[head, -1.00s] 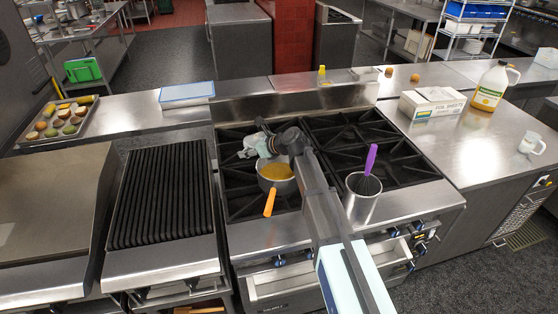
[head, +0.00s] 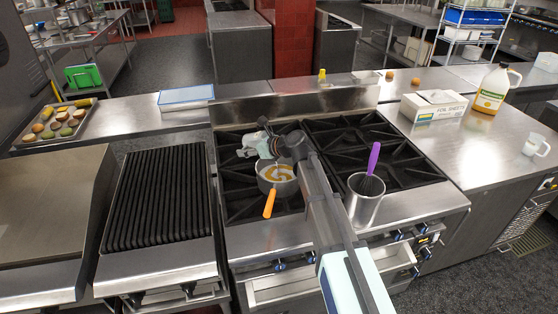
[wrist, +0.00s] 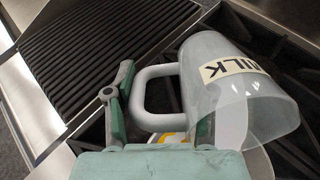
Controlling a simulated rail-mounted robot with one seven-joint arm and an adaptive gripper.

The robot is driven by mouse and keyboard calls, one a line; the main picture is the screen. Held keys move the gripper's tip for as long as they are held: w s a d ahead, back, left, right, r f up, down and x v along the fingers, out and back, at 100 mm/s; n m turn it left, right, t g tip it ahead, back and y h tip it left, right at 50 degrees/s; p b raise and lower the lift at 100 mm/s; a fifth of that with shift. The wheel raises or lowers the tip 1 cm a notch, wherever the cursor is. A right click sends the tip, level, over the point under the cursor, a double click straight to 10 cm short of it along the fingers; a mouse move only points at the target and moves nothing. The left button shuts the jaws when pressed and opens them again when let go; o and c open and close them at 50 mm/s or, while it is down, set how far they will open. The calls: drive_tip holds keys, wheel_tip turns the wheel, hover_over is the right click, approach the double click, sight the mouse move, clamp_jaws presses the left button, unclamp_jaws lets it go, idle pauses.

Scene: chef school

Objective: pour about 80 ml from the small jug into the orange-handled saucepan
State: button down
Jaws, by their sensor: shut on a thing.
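The saucepan (head: 290,188) with the orange handle (head: 269,204) stands on the left burners of the range, holding amber liquid with a pale swirl on it. My gripper (head: 252,147) is above the pan's far left side. In the wrist view my gripper (wrist: 160,125) is shut on the handle of a small clear jug (wrist: 205,65) labelled MILK. The jug is tilted, its mouth toward the lower right, with white liquid along its lower wall. The saucepan's pale rim shows partly below the jug. In the head view the jug is mostly hidden, and I cannot make out a stream clearly.
A steel pot (head: 362,207) with a purple-handled whisk (head: 373,160) stands on the right burners, close to my arm. The ribbed grill (head: 160,200) lies left. The right counter holds a foil box (head: 433,106), a large bottle (head: 490,92) and a clear cup (head: 535,146).

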drive_tip(key=shift+r+t+y+b, duration=0.3)
drive_tip(key=shift+y+b, duration=0.2)
drive_tip(key=shift+b, duration=1.5)
drive_tip(key=shift+s+d+r+t+y+b, duration=0.15)
drive_tip(key=shift+s+d+r+y+b, duration=0.2)
drive_tip(key=shift+b, duration=0.5)
drive_tip(key=shift+s+d+r+t+y+b, duration=0.15)
drive_tip(key=shift+d+y+b, duration=0.25)
drive_tip(key=shift+b, duration=0.4)
drive_tip(key=f+h+p, duration=0.1)
drive_tip(key=p, duration=0.4)
drive_tip(key=w+a+g+h+p, duration=0.1)
drive_tip(key=h+p, duration=0.1)
drive_tip(key=p, duration=0.3)
drive_tip(key=shift+a+f, duration=0.3)
drive_tip(key=shift+f, duration=0.1)
drive_tip(key=p, duration=0.3)
drive_tip(key=shift+g+h, duration=0.35)
drive_tip(key=shift+g, duration=0.05)
